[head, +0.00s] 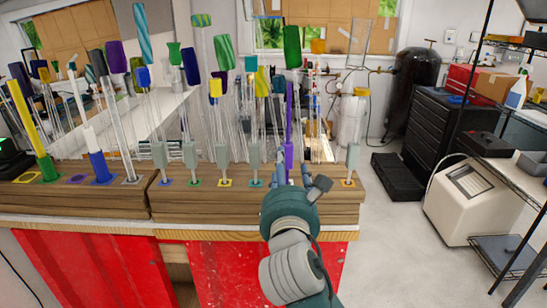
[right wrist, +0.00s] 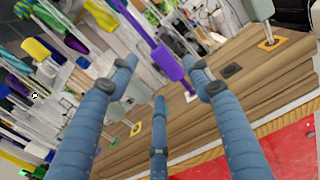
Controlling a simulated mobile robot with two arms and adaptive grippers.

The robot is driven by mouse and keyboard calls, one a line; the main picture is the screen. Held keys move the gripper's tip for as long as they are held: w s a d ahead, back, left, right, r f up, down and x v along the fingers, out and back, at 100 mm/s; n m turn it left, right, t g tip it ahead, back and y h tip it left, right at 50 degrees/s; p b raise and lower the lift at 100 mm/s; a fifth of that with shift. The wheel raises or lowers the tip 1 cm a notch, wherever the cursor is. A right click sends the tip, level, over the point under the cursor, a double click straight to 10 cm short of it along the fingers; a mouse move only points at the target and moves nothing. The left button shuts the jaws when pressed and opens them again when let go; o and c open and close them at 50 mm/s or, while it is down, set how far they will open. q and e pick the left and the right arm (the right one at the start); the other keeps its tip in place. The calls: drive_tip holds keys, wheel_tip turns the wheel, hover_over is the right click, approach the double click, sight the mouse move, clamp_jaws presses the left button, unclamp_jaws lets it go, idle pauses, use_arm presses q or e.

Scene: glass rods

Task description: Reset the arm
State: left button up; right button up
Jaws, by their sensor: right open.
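My right gripper (head: 292,176) reaches up from the lower middle of the head view to the front of the wooden rack (head: 225,203). Its blue fingers are spread apart and also show in the right wrist view (right wrist: 163,78). A purple rod (head: 289,128) stands just beyond the fingertips in the head view. In the right wrist view the purple rod (right wrist: 164,58) appears between the fingertips, with a gap on both sides. The fingers hold nothing. I cannot tell the exact depth between rod and fingers. My left gripper is not seen.
The floor (head: 390,240) at right is clear, before a white box (head: 475,200).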

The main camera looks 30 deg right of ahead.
drive_tip(key=s+a+f+m+g+y, duration=0.2)
drive_tip(key=s+f+m, duration=0.15)
drive_tip(key=f, duration=0.45)
drive_tip(key=s+a+f+m+g+y, duration=0.2)
drive_tip(key=f+m, duration=0.3)
drive_tip(key=f, duration=0.3)
drive_tip(key=s+a+f+m+g+y, duration=0.1)
drive_tip(key=s+f+m+g+y, duration=0.2)
drive_tip(key=f, duration=0.6)
drive_tip(key=s+a+f+m+g+y, duration=0.15)
drive_tip(key=s+a+f+m, duration=0.25)
drive_tip(key=s+f+m, duration=0.4)
drive_tip(key=s+a+f+m+g+y, duration=0.1)
drive_tip(key=s+a+f+m+g, duration=0.25)
drive_tip(key=s+f+m, duration=0.45)
drive_tip(key=s+f+n+g+b, duration=0.1)
drive_tip(key=s+f+n, duration=0.15)
drive_tip(key=f, duration=2.15)
drive_tip(key=s+d+f+g+b, duration=0.1)
drive_tip(key=s+d+f, duration=0.1)
drive_tip(key=s+f, duration=1.6)
drive_tip(key=shift+d, duration=0.35)
drive_tip(key=shift+f, duration=0.1)
